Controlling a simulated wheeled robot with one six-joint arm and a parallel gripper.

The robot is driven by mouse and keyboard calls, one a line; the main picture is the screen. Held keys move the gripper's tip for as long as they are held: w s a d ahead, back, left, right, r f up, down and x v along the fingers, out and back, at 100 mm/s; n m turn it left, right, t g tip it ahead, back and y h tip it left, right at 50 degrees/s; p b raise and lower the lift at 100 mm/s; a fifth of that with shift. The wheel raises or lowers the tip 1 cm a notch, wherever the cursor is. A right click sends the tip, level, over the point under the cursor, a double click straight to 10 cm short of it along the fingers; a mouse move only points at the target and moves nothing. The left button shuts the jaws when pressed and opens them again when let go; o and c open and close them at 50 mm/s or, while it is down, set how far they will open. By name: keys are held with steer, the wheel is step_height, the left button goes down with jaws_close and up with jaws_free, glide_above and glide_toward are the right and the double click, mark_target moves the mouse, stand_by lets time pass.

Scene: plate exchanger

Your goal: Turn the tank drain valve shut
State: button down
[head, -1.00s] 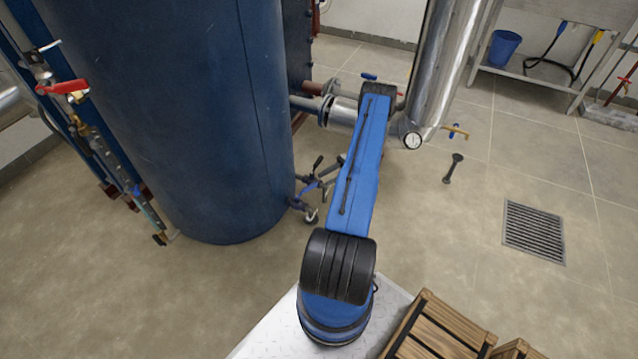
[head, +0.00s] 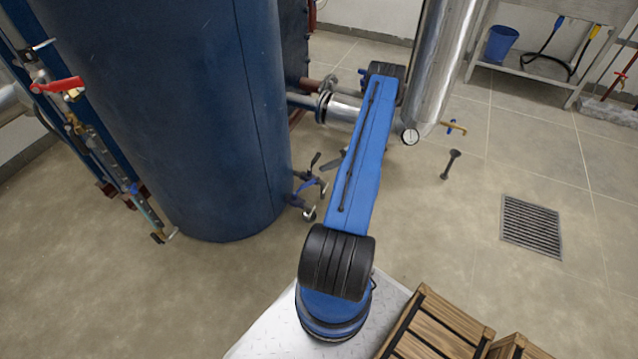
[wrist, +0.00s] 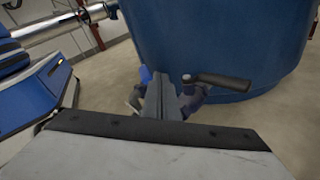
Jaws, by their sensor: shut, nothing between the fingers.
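The large blue tank (head: 195,120) stands left of centre in the head view; its lower wall also shows in the wrist view (wrist: 225,35). Low on its right side is the drain valve assembly (head: 306,205), with dark and blue handles. In the wrist view a dark lever handle (wrist: 222,82) points right, just right of my fingers, and a blue part (wrist: 145,75) shows just left of them. My gripper (wrist: 164,92) is shut and empty among these parts. Its fingers cover part of the valve, and I cannot tell whether they touch it. My arm largely hides the gripper in the head view.
A metal pipe (head: 345,108) runs from the tank to a shiny upright column (head: 440,65) with a gauge (head: 410,136). A red-handled valve (head: 58,86) is at left. Wooden crates (head: 437,330) stand at lower right. Open floor with a drain grate (head: 532,227) lies right.

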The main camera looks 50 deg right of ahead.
mark_target(304, 187)
steer(key=s+a+r+m+h, duration=0.4)
steer(key=s+a+m+h, duration=0.15)
steer(key=m, duration=0.95)
steer(key=s+a+r+m+h, duration=0.4)
steer(key=s+m+h, duration=0.25)
steer(key=m, duration=0.85)
steer(key=w+d+r+x, duration=0.1)
steer(key=w+x, duration=0.1)
steer(key=x, duration=1)
steer(key=shift+d+g, duration=0.25)
steer(key=shift+g, duration=0.05)
